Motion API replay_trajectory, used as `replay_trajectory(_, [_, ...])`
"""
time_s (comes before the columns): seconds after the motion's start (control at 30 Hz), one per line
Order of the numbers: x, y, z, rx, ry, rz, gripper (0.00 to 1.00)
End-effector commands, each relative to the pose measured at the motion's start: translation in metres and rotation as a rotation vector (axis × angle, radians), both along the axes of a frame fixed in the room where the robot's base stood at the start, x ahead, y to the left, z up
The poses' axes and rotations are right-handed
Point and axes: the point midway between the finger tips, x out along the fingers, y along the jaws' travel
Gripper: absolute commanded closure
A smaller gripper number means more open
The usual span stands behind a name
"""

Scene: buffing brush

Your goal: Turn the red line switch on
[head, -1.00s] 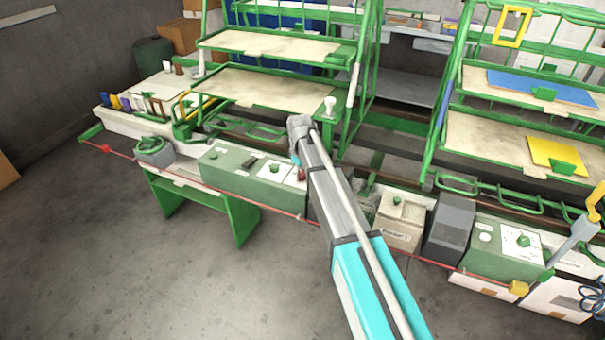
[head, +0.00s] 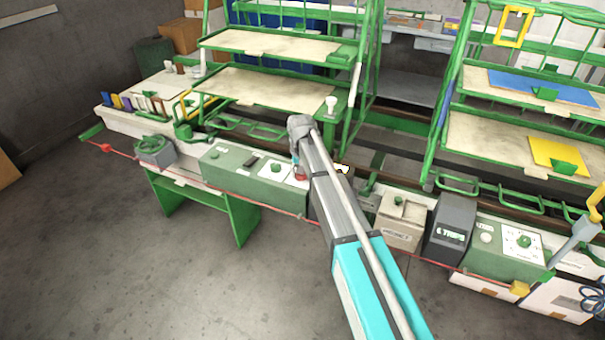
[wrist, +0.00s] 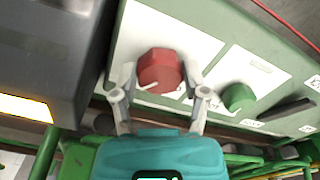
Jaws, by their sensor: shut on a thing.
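The red line switch (wrist: 160,70) is a round red knob on a white plate of a green control box (wrist: 215,25). In the wrist view my gripper (wrist: 160,82) has one finger on each side of the knob and is shut on it. A short white mark shows at the knob's lower left edge. In the head view my arm hides most of the gripper, and only a small red part of the switch (head: 300,177) shows beside the arm.
A green knob (wrist: 238,97) sits right of the red one in the wrist view. A dark grey box (wrist: 50,50) with a lit panel stands close on the left. In the head view another dark box (head: 449,228) has a lit display. Green racks stand behind the bench.

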Motion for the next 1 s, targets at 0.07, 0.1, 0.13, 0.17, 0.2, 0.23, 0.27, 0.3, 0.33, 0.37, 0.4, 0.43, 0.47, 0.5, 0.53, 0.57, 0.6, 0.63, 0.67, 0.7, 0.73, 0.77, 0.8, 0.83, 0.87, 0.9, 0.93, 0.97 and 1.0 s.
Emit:
replay_trajectory(0.07, [0.0006, 0.0023, 0.0002, 0.005, -0.001, -0.043, 0.89])
replay_trajectory(0.1, [0.0007, 0.0023, 0.0002, 0.005, -0.001, -0.062, 0.89])
replay_trajectory(0.13, [0.0009, 0.0022, 0.0002, 0.005, -0.001, -0.076, 0.89])
replay_trajectory(0.17, [0.0009, 0.0022, 0.0002, 0.004, -0.001, -0.087, 0.89])
replay_trajectory(0.2, [0.0010, 0.0021, 0.0002, 0.004, -0.001, -0.101, 0.89])
replay_trajectory(0.23, [0.0011, 0.0021, 0.0002, 0.004, -0.001, -0.110, 0.89])
replay_trajectory(0.27, [0.0011, 0.0020, 0.0002, 0.004, -0.002, -0.117, 0.89])
replay_trajectory(0.3, [0.0012, 0.0020, 0.0003, 0.004, -0.002, -0.125, 0.89])
replay_trajectory(0.33, [0.0013, 0.0020, 0.0003, 0.004, -0.002, -0.131, 0.89])
replay_trajectory(0.37, [0.0013, 0.0019, 0.0003, 0.004, -0.002, -0.135, 0.89])
replay_trajectory(0.4, [0.0014, 0.0019, 0.0003, 0.004, -0.002, -0.138, 0.89])
replay_trajectory(0.43, [0.0015, 0.0018, 0.0003, 0.004, -0.002, -0.140, 0.89])
replay_trajectory(0.47, [0.0015, 0.0018, 0.0003, 0.004, -0.002, -0.141, 0.89])
replay_trajectory(0.5, [0.0015, 0.0017, 0.0003, 0.004, -0.002, -0.142, 0.89])
replay_trajectory(0.53, [0.0016, 0.0016, 0.0003, 0.004, -0.002, -0.143, 0.89])
replay_trajectory(0.57, [0.0016, 0.0015, 0.0003, 0.003, -0.003, -0.143, 0.89])
replay_trajectory(0.6, [0.0017, 0.0015, 0.0003, 0.003, -0.003, -0.143, 0.89])
replay_trajectory(0.63, [0.0018, 0.0014, 0.0003, 0.003, -0.004, -0.143, 0.89])
replay_trajectory(0.67, [0.0018, 0.0014, 0.0003, 0.003, -0.004, -0.143, 0.89])
replay_trajectory(0.7, [0.0019, 0.0013, 0.0003, 0.003, -0.004, -0.143, 0.89])
replay_trajectory(0.73, [0.0020, 0.0013, 0.0003, 0.003, -0.004, -0.143, 0.89])
replay_trajectory(0.77, [0.0020, 0.0012, 0.0003, 0.003, -0.004, -0.143, 0.89])
replay_trajectory(0.8, [0.0021, 0.0011, 0.0003, 0.003, -0.004, -0.143, 0.36])
replay_trajectory(0.83, [0.0021, 0.0011, 0.0003, 0.003, -0.004, -0.142, 0.31])
replay_trajectory(0.87, [0.0021, 0.0009, 0.0003, 0.003, -0.004, -0.142, 0.25])
replay_trajectory(0.9, [0.0019, 0.0008, 0.0003, 0.002, -0.004, -0.142, 0.18])
replay_trajectory(0.93, [0.0018, 0.0006, 0.0003, 0.002, -0.003, -0.142, 0.12])
replay_trajectory(0.97, [0.0017, 0.0005, 0.0003, 0.002, -0.003, -0.142, 0.07])
replay_trajectory(1.0, [0.0016, 0.0004, 0.0003, 0.001, -0.003, -0.142, 0.07])
